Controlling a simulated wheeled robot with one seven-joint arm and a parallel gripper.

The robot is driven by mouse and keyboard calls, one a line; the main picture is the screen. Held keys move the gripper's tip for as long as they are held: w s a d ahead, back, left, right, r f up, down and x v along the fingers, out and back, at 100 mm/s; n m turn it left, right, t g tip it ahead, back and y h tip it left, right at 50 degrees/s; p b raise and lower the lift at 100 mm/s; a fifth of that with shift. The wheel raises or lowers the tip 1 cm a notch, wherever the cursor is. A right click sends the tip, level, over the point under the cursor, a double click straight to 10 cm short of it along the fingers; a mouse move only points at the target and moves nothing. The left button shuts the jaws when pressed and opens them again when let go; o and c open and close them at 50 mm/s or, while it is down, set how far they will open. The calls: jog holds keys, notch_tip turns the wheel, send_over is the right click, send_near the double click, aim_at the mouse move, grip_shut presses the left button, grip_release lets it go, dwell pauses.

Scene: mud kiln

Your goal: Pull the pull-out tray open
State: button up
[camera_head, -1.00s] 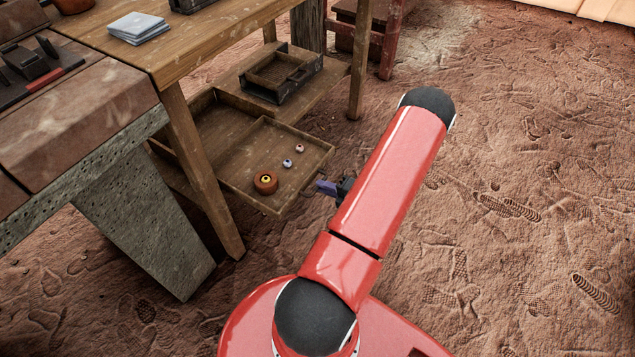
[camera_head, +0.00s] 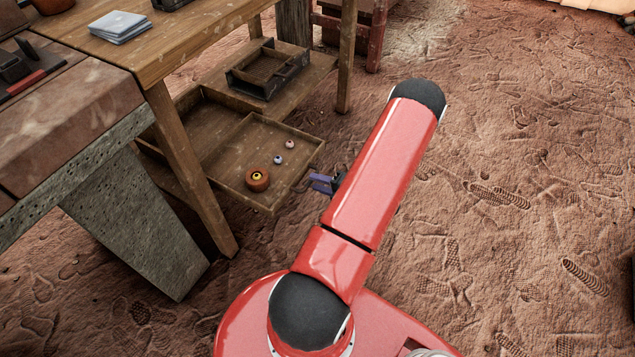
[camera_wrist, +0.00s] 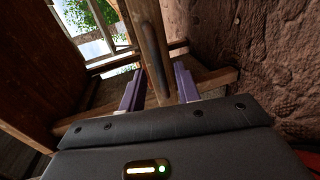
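The pull-out tray (camera_head: 228,158) is a shallow wooden tray under the wooden table, extended out past the table leg toward the open floor. An orange-brown round piece (camera_head: 257,179) and two small balls (camera_head: 278,160) lie in it. My gripper (camera_head: 320,184) is just off the tray's outer front edge, low and partly hidden behind my red arm. In the wrist view its two purple fingers (camera_wrist: 158,90) are apart, with no object clearly held between them. Wooden parts and an upright post show beyond them. I cannot tell whether a finger touches the tray.
The wooden table (camera_head: 190,40) stands above the tray, with its near leg (camera_head: 190,170) beside it. A stone-topped bench (camera_head: 75,125) stands at left. The footprinted earth floor (camera_head: 500,230) at right is open.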

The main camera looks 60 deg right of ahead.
jog(key=v, duration=0.7)
dwell(0.4)
jog(key=w+a+r+n+g+y, duration=0.4)
jog(key=w+a+r+n+y, duration=0.3)
jog(key=w+r+n, duration=0.4)
jog(key=w+a+r+n+g, duration=0.3)
jog(key=a+r+n+g, duration=0.55)
jog(key=a+n, duration=0.65)
jog(key=s+a+r+n+t+h, duration=0.1)
jog(key=s+a+r+n+h, duration=0.3)
jog(key=n, duration=0.9)
jog(key=s+a+r+n+t+h, duration=0.1)
jog(key=s+a+r+n+h, duration=0.3)
jog(key=a+r+n, duration=0.6)
jog(key=r+n, duration=0.2)
jog(key=n, duration=0.2)
jog(key=shift+a, duration=0.35)
